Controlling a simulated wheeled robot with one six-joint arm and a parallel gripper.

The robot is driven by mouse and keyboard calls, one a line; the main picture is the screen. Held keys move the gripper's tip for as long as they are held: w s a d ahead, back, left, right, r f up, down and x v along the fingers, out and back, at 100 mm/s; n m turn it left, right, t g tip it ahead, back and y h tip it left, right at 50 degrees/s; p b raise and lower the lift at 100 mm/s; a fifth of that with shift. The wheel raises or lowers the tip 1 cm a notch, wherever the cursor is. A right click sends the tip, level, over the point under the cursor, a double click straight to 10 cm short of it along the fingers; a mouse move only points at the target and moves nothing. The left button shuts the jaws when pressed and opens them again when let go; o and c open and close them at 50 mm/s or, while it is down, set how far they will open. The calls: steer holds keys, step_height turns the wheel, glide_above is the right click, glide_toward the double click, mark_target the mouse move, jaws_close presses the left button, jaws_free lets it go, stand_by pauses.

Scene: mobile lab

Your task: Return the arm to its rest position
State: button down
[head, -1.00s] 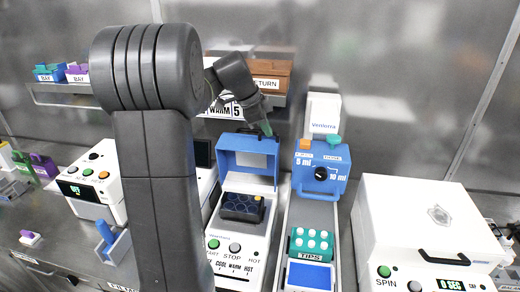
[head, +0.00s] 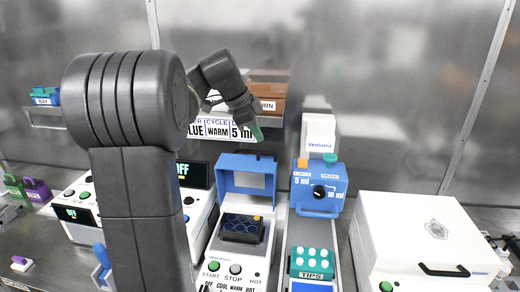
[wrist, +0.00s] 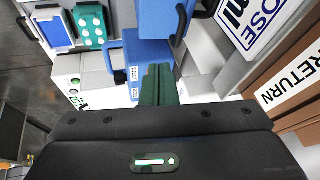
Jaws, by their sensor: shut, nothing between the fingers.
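My arm stands upright on the left of the head view and bends over at the top toward the back wall. My gripper (head: 258,133) has green fingertips and hangs above the open blue lid of the warming device (head: 241,178). In the wrist view the green fingers (wrist: 158,85) lie together, shut, with nothing held between them. They point toward a blue and white device (wrist: 140,55). My arm hides part of the bench on the left.
A tip rack (head: 312,262) and a blue pipetting device (head: 318,188) stand right of the warmer. A white spinner box (head: 425,235) fills the right side. A shelf with a brown RETURN bin (head: 268,90) is behind my gripper.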

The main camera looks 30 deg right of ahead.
steer(key=v, duration=0.4)
steer(key=shift+w+d+r, duration=0.2)
steer(key=shift+w+r, duration=0.2)
steer(key=shift+r, duration=0.15)
